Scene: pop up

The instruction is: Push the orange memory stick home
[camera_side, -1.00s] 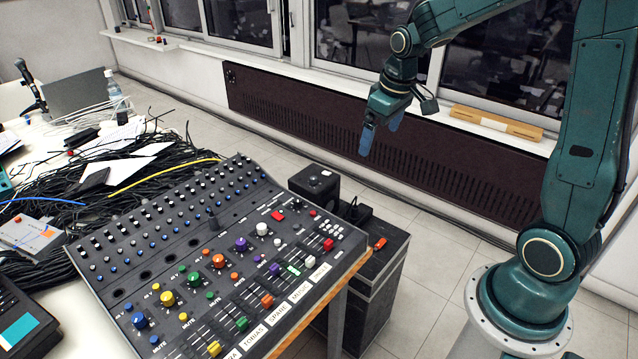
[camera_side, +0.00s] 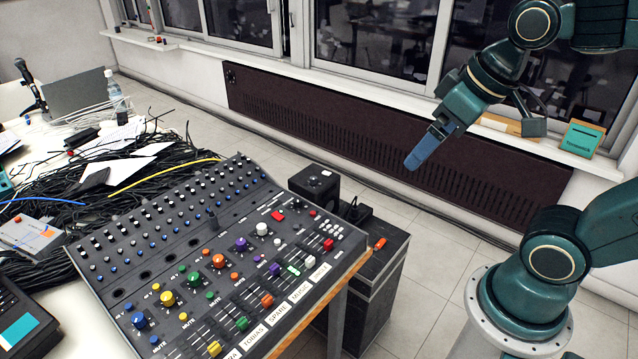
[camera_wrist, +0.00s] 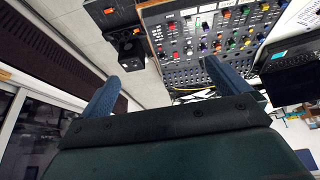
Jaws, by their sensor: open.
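A small orange stick (camera_side: 380,243) sits at the top of the dark cabinet (camera_side: 372,285), right of the mixing desk, in the side view. An orange spot at the top of the wrist view (camera_wrist: 109,10) looks like the same stick. How deep it sits I cannot tell. My gripper (camera_side: 413,164) hangs in the air, tilted, above and to the right of the stick and well apart from it. In the wrist view my blue fingers (camera_wrist: 160,72) are spread with nothing between them.
The mixing desk (camera_side: 215,255), with coloured knobs and faders, fills the middle of the side view. Tangled cables (camera_side: 75,215) lie at the left. A radiator panel (camera_side: 330,128) and windows stand behind. The air around my gripper is clear.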

